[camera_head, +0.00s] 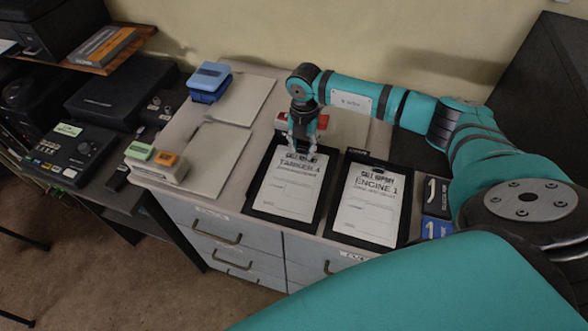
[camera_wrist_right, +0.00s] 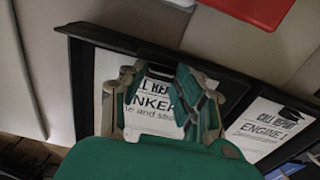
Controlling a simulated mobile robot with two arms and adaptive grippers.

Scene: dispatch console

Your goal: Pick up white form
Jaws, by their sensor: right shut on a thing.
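A white form (camera_head: 288,188) headed "Call Report Tanker 4" lies in the left black tray (camera_head: 251,201) on the cabinet top. A second white form (camera_head: 369,205), headed "Engine 1", lies in the right black tray. My right gripper (camera_head: 302,145) points down at the top edge of the Tanker form and is shut on it. In the right wrist view the gripper (camera_wrist_right: 162,80) covers part of the Tanker form's heading (camera_wrist_right: 155,98); the Engine form (camera_wrist_right: 262,128) shows to the right. I cannot tell whether the held form is lifted. My left gripper is not in view.
A red and white object (camera_head: 290,122) lies just behind the left tray. A wall closes off the back.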

